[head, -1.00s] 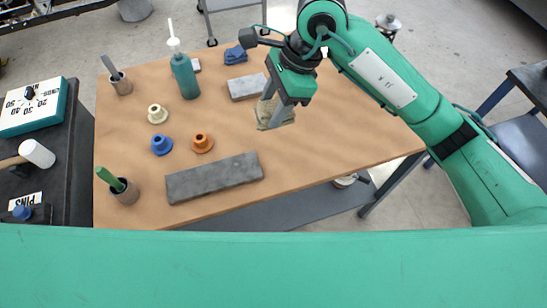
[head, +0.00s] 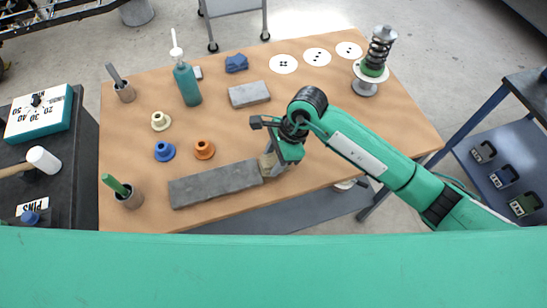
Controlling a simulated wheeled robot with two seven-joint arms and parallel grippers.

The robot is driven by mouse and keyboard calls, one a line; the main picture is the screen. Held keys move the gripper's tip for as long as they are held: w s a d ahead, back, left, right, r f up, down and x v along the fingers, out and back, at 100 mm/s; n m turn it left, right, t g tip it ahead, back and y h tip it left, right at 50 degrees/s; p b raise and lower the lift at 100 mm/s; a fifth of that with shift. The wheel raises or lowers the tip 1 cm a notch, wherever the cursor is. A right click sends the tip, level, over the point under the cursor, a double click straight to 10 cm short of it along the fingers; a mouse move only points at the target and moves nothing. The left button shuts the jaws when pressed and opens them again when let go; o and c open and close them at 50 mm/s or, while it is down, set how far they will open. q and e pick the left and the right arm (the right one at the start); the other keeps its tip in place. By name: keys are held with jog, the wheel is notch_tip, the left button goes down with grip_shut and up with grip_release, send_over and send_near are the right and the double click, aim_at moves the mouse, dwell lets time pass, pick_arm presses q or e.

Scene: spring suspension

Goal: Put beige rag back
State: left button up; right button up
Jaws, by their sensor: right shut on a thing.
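The beige rag (head: 268,164) is between the fingers of my right gripper (head: 274,170), at the right end of the long grey slab on the wooden table (head: 330,110). My right gripper is shut on the rag and points down, low over the table. I cannot tell whether the rag touches the tabletop or the slab. The gripper hides part of the rag. My left gripper is not in view.
The long grey slab (head: 215,184) lies at the front and a smaller grey block (head: 249,94) behind. A spring assembly (head: 374,62) stands at the back right, near white dotted discs (head: 317,56).

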jog(key=shift+f, duration=0.65)
jog(key=o, duration=1)
jog(key=shift+o, duration=0.2)
jog(key=shift+w+r, duration=0.1)
jog(key=shift+r, duration=0.2)
jog(key=b+v, duration=0.1)
jog(key=v, duration=0.2)
jog(key=shift+f, duration=0.1)
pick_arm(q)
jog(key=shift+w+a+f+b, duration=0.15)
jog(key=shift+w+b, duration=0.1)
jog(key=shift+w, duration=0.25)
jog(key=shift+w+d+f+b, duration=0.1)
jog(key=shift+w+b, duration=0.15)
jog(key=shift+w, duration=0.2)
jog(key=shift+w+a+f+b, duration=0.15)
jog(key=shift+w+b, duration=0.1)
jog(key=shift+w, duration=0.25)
pick_arm(e)
jog(key=s+v, duration=0.1)
jog(key=v, duration=0.7)
jog(key=shift+w+r, duration=0.45)
jog(key=shift+w, duration=0.05)
